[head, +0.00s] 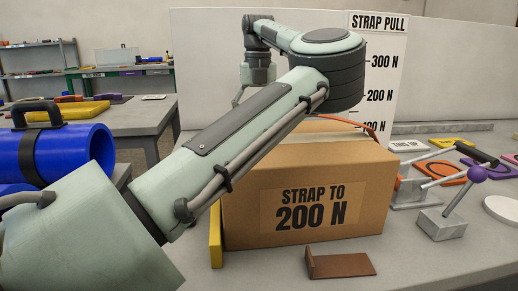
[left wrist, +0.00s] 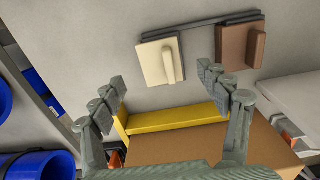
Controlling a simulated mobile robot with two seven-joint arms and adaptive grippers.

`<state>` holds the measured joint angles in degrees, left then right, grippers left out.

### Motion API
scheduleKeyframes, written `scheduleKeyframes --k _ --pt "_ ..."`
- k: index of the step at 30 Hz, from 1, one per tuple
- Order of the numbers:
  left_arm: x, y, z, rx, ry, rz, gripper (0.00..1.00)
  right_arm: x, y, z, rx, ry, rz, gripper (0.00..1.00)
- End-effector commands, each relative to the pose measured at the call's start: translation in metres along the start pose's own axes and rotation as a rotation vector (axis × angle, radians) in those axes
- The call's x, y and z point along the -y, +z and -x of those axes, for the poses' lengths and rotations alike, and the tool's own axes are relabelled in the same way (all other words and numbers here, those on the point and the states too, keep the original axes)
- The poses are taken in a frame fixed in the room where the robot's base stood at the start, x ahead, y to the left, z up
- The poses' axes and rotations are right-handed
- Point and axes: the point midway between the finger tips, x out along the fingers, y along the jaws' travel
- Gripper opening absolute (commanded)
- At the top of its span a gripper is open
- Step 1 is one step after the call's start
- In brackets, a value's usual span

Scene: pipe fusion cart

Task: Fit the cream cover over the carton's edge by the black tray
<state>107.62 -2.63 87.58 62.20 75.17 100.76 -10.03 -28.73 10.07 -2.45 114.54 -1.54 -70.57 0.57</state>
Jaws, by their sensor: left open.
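The cream cover (left wrist: 152,64), an L-shaped piece with a raised flange, lies on the grey surface beyond the carton in the left wrist view; the head view does not show it. A dark bar (left wrist: 205,30) runs behind it, perhaps the black tray's rim; I cannot tell. The carton (head: 300,205) stands on the table, and its brown top (left wrist: 215,150) shows in the wrist view. My left gripper (left wrist: 161,76) is open and empty, its fingers on either side of the cream cover in the picture. In the head view its fingers (head: 238,98) show partly behind my arm.
A yellow cover (left wrist: 175,121) sits along the carton's edge. A brown cover (left wrist: 238,50) lies right of the cream one; another brown piece (head: 340,265) lies before the carton. A purple-knobbed lever tool (head: 440,222) stands right. Blue pipe (head: 85,150) is at left.

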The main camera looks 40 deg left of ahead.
Motion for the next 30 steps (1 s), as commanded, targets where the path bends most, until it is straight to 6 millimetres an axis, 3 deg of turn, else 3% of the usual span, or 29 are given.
scheduleKeyframes --k 9,17,27,30 --pt "-0.001 -0.005 -0.042 -0.002 0.000 0.000 0.76 0.001 0.001 -0.005 0.001 -0.003 -0.001 0.40" --pt "-0.001 -0.005 -0.045 0.000 0.000 -0.001 0.76 0.001 0.001 -0.006 0.000 -0.004 -0.001 0.40" --pt "-0.001 -0.005 -0.045 0.000 0.000 -0.001 0.35 0.001 0.001 -0.006 0.000 -0.004 -0.001 0.40" --pt "-0.001 -0.005 -0.045 0.000 0.000 -0.001 0.27 0.001 0.001 -0.006 0.001 -0.004 -0.001 0.40"
